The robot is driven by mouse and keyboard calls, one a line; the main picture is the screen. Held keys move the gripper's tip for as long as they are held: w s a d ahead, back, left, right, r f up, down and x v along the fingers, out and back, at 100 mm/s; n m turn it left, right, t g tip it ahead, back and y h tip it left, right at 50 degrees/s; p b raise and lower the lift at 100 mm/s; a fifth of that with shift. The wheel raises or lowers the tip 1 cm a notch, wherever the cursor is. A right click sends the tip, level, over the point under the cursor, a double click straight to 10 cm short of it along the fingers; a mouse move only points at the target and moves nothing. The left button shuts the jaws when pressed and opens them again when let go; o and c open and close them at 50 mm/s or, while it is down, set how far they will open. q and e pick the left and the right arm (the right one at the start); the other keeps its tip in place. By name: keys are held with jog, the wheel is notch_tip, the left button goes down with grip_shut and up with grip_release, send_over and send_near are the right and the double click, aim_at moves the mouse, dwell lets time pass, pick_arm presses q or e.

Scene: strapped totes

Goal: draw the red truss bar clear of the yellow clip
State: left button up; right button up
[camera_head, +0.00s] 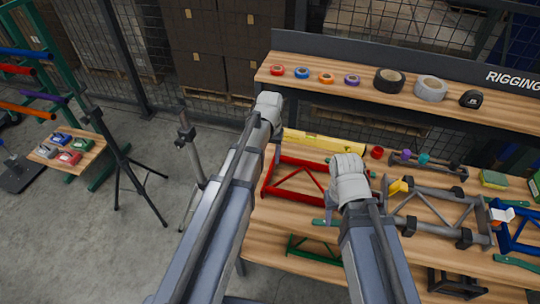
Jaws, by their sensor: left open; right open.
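The red truss bar (299,163) lies on the workbench, a red frame with diagonal braces, between my two arms. Its left part is close to my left arm, and its right end is hidden behind my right gripper. The yellow clip (399,186) sits at the left end of a grey truss (437,210), right of my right gripper. Whether the clip touches the red bar cannot be seen. My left gripper (269,104) is above the bench's back left, open, with no object visible in it. My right gripper (348,167) is over the bench between red bar and clip, open; its fingers are hard to make out.
A yellow level (332,144) lies behind the red bar. A blue truss (515,232) stands at the right. The shelf (300,88) behind carries tape rolls. Tripods (123,165) stand on the floor left.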

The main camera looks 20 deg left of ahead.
aim_at(270, 169)
pick_arm(q)
jog(key=shift+f+b, duration=3.65)
jog(key=shift+f, duration=0.2)
pick_arm(e)
jog(key=shift+f, duration=3.8)
pick_arm(q)
jog(key=shift+r, duration=0.1)
jog(key=shift+c, duration=0.2)
grip_shut()
